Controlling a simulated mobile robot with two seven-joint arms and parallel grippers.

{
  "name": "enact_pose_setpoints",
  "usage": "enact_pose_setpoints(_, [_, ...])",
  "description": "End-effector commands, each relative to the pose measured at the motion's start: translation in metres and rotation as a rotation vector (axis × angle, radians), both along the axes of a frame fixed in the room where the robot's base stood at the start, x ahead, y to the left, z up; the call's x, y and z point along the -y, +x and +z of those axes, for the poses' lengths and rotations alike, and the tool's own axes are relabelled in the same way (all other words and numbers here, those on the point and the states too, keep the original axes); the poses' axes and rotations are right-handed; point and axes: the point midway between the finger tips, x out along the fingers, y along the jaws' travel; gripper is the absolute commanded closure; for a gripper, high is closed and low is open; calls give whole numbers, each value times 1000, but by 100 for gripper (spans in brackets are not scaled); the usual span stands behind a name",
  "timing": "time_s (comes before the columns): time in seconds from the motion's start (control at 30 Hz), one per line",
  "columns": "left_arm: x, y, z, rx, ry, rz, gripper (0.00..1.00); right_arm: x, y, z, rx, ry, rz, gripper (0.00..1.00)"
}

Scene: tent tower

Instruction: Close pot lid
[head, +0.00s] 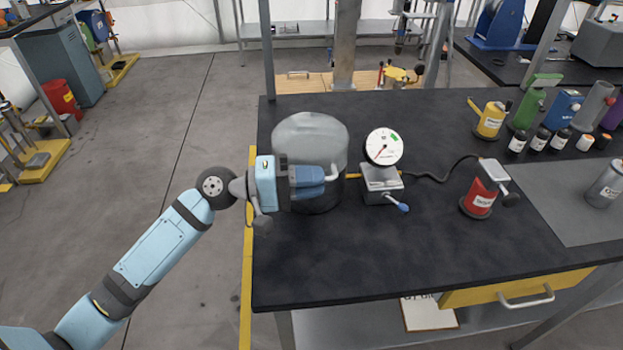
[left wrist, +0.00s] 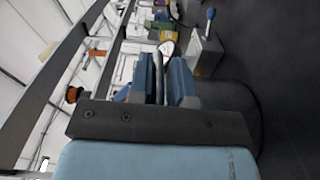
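A pot (head: 318,204) with a dark lower body stands near the left edge of the black table. Its rounded grey lid (head: 308,132) is above, with a pale curved handle (head: 333,172) at its right. My left gripper (head: 322,176) is in front of the pot and hides part of it. In the left wrist view its blue fingers (left wrist: 166,82) are apart, with a thin grey bar between them and a small gap beside it. Whether they touch the bar is unclear. The pot's dark side (left wrist: 235,105) shows there too. My right gripper is out of view.
A gauge (head: 384,148) on a grey box stands close right of the pot. Bottles and coloured cans (head: 542,100) stand at the back right. The front middle of the table is clear.

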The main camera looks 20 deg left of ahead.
Motion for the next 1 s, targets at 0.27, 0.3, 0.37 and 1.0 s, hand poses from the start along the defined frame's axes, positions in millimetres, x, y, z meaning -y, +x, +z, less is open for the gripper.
enact_pose_setpoints(0.27, [0,0,-1,-3,-1,-1,62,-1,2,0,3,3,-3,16])
enact_pose_setpoints(0.3, [0,0,-1,-3,-1,-1,62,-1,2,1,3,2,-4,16])
enact_pose_setpoints(0.37, [-1,-1,-1,-3,-1,-1,62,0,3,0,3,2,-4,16])
enact_pose_setpoints(1.0, [-104,-51,-2,-4,0,0,62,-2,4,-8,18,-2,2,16])
